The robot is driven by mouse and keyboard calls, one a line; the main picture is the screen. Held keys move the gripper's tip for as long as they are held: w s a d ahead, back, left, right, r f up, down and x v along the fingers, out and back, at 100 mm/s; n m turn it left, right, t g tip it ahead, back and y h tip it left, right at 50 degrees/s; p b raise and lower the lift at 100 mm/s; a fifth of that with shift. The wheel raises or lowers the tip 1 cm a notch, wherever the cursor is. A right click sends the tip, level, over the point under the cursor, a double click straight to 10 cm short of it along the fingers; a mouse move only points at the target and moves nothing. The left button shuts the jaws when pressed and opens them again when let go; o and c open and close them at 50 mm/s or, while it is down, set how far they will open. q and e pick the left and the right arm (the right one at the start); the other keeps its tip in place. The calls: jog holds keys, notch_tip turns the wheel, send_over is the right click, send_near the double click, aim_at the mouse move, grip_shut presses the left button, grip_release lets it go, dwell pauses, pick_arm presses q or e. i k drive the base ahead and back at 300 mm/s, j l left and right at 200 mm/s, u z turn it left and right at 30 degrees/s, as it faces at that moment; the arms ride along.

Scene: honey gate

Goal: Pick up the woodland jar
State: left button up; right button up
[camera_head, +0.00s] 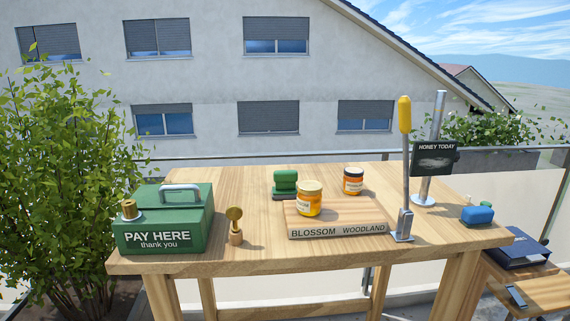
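A wooden board (334,218) on the table has a front plate reading BLOSSOM at left and WOODLAND at right. An amber jar with a dark lid (353,182) stands upright at the back of the board, toward the WOODLAND side. It appears to be on the table just behind the board, but I cannot tell for sure. A golden jar with a yellow lid (309,199) stands upright on the board's left half, above BLOSSOM. The writing on both jar labels is too small to read. Neither of my grippers is in view.
On the wooden table (230,180) are a green PAY HERE box (165,218), a small brass-topped stand (235,225), a green object (285,184), a yellow-handled lever (405,170) right of the board, a HONEY TODAY sign (436,158) and a blue item (477,215).

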aim_at(353, 179)
jog(key=i+l, duration=0.1)
jog(key=l, duration=0.5)
jog(key=i+l+u, duration=0.1)
jog(key=l, duration=0.45)
jog(key=i+l, duration=0.15)
jog(key=l, duration=0.45)
